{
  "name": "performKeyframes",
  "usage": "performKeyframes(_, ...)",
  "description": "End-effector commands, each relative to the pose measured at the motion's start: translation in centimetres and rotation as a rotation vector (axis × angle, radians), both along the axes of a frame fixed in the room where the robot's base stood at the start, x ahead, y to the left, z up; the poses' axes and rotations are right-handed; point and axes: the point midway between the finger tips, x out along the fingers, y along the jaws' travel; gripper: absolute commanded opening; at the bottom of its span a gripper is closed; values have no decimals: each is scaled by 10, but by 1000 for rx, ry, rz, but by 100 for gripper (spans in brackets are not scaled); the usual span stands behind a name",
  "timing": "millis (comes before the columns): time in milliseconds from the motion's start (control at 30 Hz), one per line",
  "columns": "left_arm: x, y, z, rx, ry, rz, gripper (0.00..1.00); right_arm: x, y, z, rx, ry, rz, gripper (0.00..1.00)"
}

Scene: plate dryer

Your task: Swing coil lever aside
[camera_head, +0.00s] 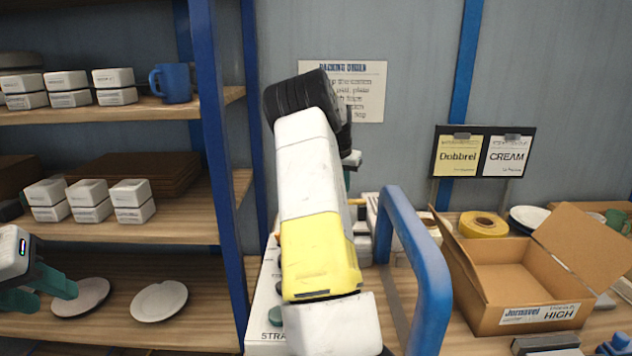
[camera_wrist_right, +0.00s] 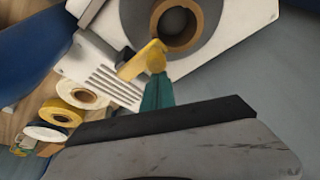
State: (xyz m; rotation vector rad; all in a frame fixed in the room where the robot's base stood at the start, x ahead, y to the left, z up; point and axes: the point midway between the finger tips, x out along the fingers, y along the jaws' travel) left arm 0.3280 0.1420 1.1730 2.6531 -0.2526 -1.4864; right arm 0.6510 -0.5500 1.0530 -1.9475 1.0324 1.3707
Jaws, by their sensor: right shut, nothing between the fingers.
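The yellow coil lever (camera_wrist_right: 143,62) sits on a white machine, in front of a grey coil with a brown core (camera_wrist_right: 180,24). My right gripper (camera_wrist_right: 157,82) shows teal fingers, shut and empty, with the tips right at the lever's pivot end; I cannot tell whether they touch it. In the head view my right arm covers most of the machine (camera_head: 264,305), the lever and the right gripper. My left gripper (camera_head: 42,292) is at the left edge, its teal fingers apart, in front of the lower shelf near a plate (camera_head: 82,297).
A blue post-like frame (camera_head: 425,270) stands close to the right of my right arm. An open cardboard box (camera_head: 520,285) and a yellow tape roll (camera_head: 482,224) are on the bench. Shelves on the left hold white boxes (camera_head: 88,194), a blue mug (camera_head: 172,82) and another plate (camera_head: 159,300).

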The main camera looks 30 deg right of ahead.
Motion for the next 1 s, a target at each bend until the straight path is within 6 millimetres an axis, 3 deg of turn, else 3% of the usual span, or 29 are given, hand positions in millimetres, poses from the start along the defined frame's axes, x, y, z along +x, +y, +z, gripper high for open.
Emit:
performKeyframes(567, 0, 0, 0, 0, 0, 0, 36, -3, 2, 0, 1, 0, 45, 0)
performKeyframes(1000, 0, 0, 0, 0, 0, 0, 36, -20, 12, 1, 2, -3, 370, 0)
